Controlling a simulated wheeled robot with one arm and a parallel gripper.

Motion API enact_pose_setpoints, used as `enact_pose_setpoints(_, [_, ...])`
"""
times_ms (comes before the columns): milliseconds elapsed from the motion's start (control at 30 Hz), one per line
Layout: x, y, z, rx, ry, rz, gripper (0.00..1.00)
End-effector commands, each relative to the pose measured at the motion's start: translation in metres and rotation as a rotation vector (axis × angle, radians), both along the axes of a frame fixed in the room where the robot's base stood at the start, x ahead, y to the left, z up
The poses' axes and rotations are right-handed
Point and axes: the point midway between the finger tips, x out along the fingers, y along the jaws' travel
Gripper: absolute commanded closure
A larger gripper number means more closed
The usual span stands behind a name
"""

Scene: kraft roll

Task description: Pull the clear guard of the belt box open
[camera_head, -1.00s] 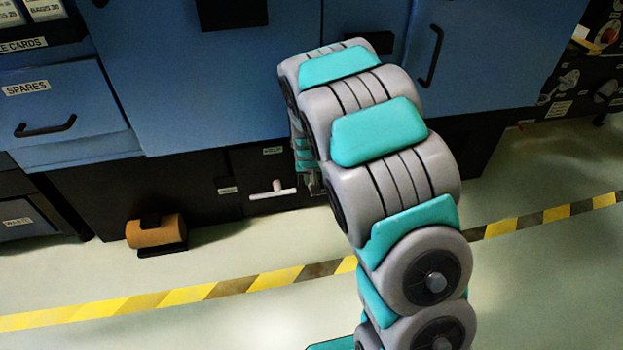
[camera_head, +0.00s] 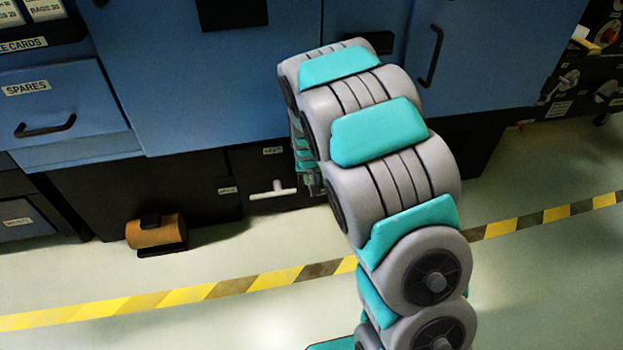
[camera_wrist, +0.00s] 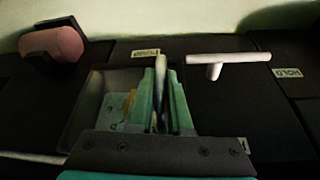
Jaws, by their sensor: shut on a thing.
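In the wrist view, which looks upside down, the teal fingers of my gripper (camera_wrist: 162,105) are shut on a pale upright bar handle (camera_wrist: 160,72). The handle stands in front of a grey, see-through-looking panel, the clear guard (camera_wrist: 92,95), on the dark belt box. A small yellow part shows faintly by the fingers. The fingers hide part of the guard, and I cannot tell how far it stands open. In the head view, my gripper (camera_head: 309,180) is low at the dark cabinet front, mostly hidden behind my arm.
A white T-handle (camera_wrist: 228,58) is beside the guard; it also shows in the head view (camera_head: 272,190). A brown roll (camera_wrist: 60,44) sits on the guard's other side. The floor with striped tape (camera_head: 180,296) is clear.

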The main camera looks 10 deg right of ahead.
Motion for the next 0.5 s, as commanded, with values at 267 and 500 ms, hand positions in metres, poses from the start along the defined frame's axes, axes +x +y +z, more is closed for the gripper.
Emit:
enact_pose_setpoints(267, [0.000,-0.016,0.001,0.002,0.000,-0.005,1.00])
enact_pose_setpoints(500, [0.000,-0.071,0.002,0.002,-0.002,-0.008,1.00])
